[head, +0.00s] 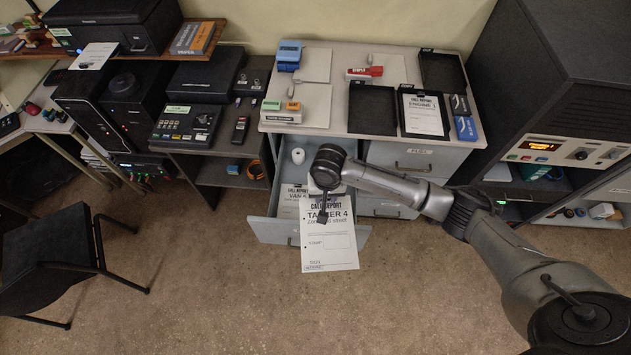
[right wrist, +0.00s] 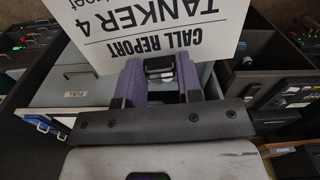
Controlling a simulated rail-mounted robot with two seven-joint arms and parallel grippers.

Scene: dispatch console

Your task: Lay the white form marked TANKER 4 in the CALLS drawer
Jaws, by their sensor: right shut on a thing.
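The white form marked TANKER 4 (head: 330,250) hangs from my right gripper (head: 325,188), which is shut on its top edge. The form is in front of the cabinet, over the front of an open drawer (head: 268,230). In the right wrist view the same form (right wrist: 160,30) sits at the fingertips (right wrist: 160,78), its print upside down. A sheet marked VAN 6 (head: 292,196) lies inside the open drawer, partly covered by the form and my arm. No CALLS label is readable on this drawer. My left gripper is out of view.
A closed drawer marked FUEL (head: 418,151) is to the right. The cabinet top holds black trays (head: 373,108), a form marked ENGINE (head: 424,115) and stamp boxes. A white roll (head: 298,156) is at the back of the open drawer. A black chair (head: 55,260) stands left; the floor in front is clear.

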